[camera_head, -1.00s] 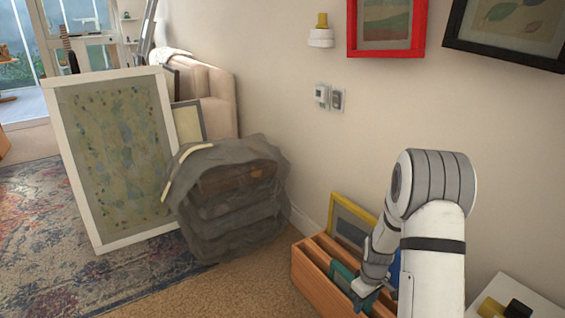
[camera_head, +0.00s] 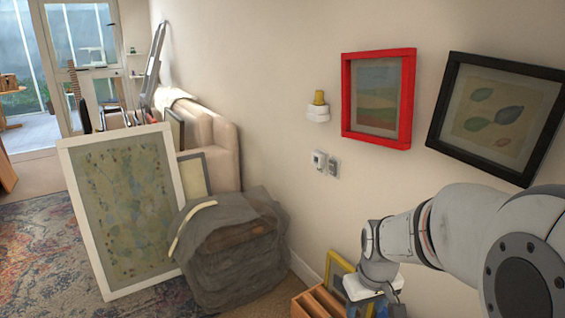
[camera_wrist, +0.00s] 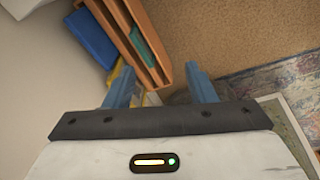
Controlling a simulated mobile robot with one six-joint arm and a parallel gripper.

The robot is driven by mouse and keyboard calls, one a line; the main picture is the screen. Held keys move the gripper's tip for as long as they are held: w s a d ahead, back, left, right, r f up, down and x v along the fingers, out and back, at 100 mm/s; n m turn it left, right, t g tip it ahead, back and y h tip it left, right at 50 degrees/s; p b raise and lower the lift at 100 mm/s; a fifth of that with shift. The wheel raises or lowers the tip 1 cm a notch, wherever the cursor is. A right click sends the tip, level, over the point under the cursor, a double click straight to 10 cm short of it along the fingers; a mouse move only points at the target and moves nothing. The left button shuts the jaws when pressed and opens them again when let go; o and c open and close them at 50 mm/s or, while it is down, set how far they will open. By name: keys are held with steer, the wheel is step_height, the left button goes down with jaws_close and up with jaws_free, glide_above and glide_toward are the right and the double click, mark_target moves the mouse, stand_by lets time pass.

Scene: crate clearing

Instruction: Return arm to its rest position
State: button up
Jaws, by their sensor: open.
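My gripper (camera_wrist: 161,88) is open and empty, its two blue fingers apart in the wrist view. In the head view my arm reaches in from the lower right, bent, with its wrist low near the wall; the fingertips there are hard to make out. A wooden crate (camera_head: 304,306) stands on the floor at the bottom of the head view, mostly cut off. The wrist view shows the crate (camera_wrist: 159,72) beyond the fingers, with a teal item (camera_wrist: 143,46) inside and a blue item (camera_wrist: 93,38) beside it.
A yellow frame (camera_head: 337,266) leans by the wall behind the crate. A grey draped bag (camera_head: 232,255) and a large white-framed picture (camera_head: 125,210) stand to the left. Red (camera_head: 345,100) and black (camera_head: 438,105) frames hang on the wall. The rug (camera_head: 35,255) is clear.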

steer(key=s+a+r+m+p, duration=0.1)
steer(key=s+r+p, duration=0.5)
steer(key=r, duration=0.4)
steer(key=s+a+r+m+t+p, duration=0.1)
steer(key=s+r+p, duration=0.4)
steer(key=r, duration=0.5)
steer(key=shift+s+a+r+m+p, duration=0.15)
steer(key=shift+s+a+m+p, duration=0.15)
steer(key=shift+s+a+p, duration=0.1)
